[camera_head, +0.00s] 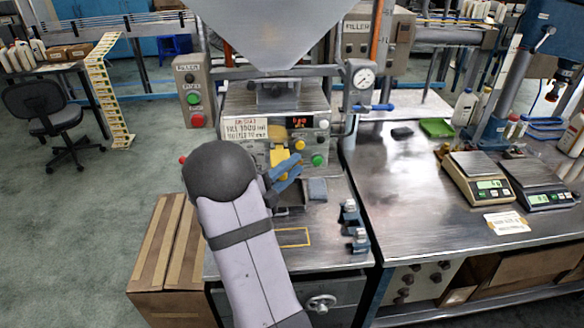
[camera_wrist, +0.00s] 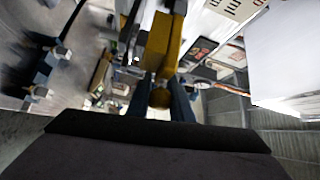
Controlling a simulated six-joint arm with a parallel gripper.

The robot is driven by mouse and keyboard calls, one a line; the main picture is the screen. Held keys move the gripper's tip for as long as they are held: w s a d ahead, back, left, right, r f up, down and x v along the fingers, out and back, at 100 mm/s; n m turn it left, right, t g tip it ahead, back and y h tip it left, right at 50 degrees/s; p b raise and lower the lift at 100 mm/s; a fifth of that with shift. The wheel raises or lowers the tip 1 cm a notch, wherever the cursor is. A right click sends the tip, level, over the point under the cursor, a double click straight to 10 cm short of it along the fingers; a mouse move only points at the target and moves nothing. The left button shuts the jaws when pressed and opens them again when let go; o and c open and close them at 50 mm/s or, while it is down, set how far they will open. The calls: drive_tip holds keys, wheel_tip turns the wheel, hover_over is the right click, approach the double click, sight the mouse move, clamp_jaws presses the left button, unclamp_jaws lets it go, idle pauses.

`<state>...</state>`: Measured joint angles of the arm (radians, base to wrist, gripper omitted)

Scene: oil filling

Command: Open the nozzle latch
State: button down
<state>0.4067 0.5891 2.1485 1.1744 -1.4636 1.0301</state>
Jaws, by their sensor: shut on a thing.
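The yellow nozzle latch (camera_head: 278,155) is on the front of the filling machine (camera_head: 232,101), below its sign and display. In the wrist view the latch (camera_wrist: 165,42) is a yellow bar with a round knob at its near end. My gripper (camera_head: 297,163) has blue fingers, and its arm comes up from the bottom of the head view. In the wrist view my gripper (camera_wrist: 161,95) is shut on the knob, with one finger on each side. In the head view the knob is hidden behind the fingers and wrist.
A grey hopper (camera_head: 275,30) hangs above the machine. A yellow button (camera_head: 300,145) and a green button (camera_head: 318,160) are close to the right of the fingers. A grey block (camera_head: 317,190) and blue clamps (camera_head: 354,224) stand right on the bench.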

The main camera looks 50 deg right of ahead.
drive_tip(key=shift+w+d+r+n+g+y+p, duration=0.8)
drive_tip(key=shift+r+n+y+p, duration=0.75)
drive_tip(key=shift+p, duration=0.85)
drive_tip(key=shift+w+d+r+n+g+y+p, duration=0.6)
drive_tip(key=shift+w+d+r+n+y+p, duration=0.4)
drive_tip(key=shift+r+y+p, duration=1)
drive_tip(key=shift+w+d+r+n+g+y+p, duration=0.8)
drive_tip(key=shift+n+y+p, duration=0.6)
drive_tip(key=shift+p, duration=1.35)
drive_tip(key=shift+s, duration=0.1)
drive_tip(key=c, duration=1.6)
unclamp_jaws()
drive_tip(key=shift+r, duration=0.2)
